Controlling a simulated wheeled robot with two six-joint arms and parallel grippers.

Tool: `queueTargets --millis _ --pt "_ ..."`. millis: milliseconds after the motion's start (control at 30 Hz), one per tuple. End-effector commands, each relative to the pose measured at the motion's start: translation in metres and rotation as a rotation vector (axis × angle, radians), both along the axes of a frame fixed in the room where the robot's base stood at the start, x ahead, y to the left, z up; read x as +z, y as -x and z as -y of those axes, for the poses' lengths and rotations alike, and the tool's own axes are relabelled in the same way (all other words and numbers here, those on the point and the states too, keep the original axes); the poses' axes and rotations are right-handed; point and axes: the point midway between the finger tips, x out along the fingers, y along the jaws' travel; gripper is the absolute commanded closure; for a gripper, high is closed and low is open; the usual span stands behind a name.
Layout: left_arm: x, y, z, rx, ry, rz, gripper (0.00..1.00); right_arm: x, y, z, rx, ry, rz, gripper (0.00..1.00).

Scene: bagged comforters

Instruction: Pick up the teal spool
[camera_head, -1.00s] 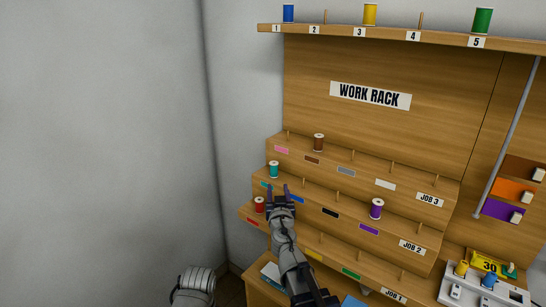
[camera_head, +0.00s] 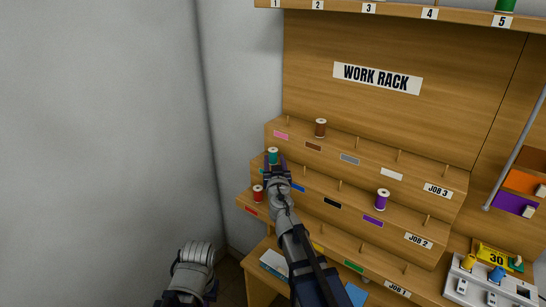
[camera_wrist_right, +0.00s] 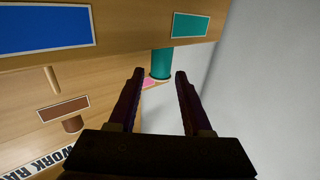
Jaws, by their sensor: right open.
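In the wrist view my right gripper (camera_wrist_right: 160,74) has both fingers apart. I cannot tell whether they touch the spool. My left gripper is not clearly visible; only an arm part shows at the bottom.
A red spool (camera_head: 258,192) stands on the lower step nearby. A brown spool (camera_head: 320,128) is on the upper step and a purple spool (camera_head: 382,199) is right on the middle step. Bare pegs line the steps. A grey wall (camera_head: 110,130) closes off the left.

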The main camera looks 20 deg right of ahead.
Motion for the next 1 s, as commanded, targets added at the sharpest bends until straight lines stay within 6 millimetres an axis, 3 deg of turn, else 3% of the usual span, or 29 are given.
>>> queueTargets --millis 333,600,1000 --pt "0.004 0.0 0.0 0.0 0.0 0.0 1.0 0.004 -0.047 0.008 -0.001 0.0 0.0 0.51" --pt "0.004 0.0 0.0 0.0 0.0 0.0 1.0 0.004 -0.049 0.009 -0.001 0.0 0.0 0.51" --pt "0.004 0.0 0.0 0.0 0.0 0.0 1.0 0.004 -0.049 0.008 0.0 0.0 0.0 0.96"
